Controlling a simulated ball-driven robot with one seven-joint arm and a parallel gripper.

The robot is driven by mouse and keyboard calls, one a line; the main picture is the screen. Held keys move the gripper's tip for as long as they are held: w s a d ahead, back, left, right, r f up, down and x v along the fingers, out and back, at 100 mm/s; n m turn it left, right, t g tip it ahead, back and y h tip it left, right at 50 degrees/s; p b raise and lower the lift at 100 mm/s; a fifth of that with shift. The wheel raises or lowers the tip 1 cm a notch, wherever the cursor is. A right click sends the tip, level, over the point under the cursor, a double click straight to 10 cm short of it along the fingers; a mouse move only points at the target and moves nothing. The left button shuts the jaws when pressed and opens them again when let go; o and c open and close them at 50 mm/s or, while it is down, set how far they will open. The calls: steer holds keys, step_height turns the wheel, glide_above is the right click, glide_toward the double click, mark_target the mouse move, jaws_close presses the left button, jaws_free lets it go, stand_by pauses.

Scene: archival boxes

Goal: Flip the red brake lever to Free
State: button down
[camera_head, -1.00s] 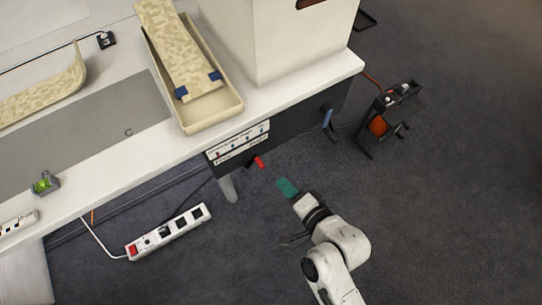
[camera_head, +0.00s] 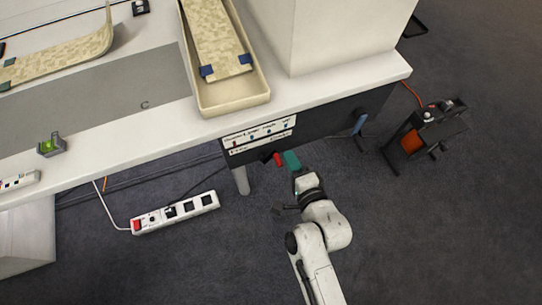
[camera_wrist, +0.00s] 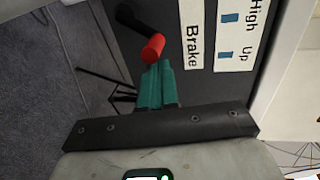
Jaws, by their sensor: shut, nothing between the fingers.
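The red brake lever (camera_head: 277,159) sticks out from the dark panel under the table's front edge. In the wrist view the red lever grip (camera_wrist: 153,47) sits on a black arm, left of a white label reading "Brake" (camera_wrist: 192,38). My gripper (camera_head: 291,160) is shut and empty, its teal fingertips just right of the lever in the head view. In the wrist view the teal fingers (camera_wrist: 157,84) are together, with their tips right by the lower end of the red grip. I cannot tell whether they touch it. No "Free" marking is readable.
The white table (camera_head: 330,83) bears a cream tray (camera_head: 235,103) and a large white box (camera_head: 345,30). A blue lever (camera_head: 359,123) hangs at the panel's right. A power strip (camera_head: 176,212) lies below, and a black stand with an orange part (camera_head: 412,142) stands right.

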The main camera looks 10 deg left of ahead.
steer(key=shift+x, duration=0.85)
steer(key=shift+a+p, duration=0.25)
steer(key=shift+p, duration=0.1)
steer(key=shift+p, duration=0.3)
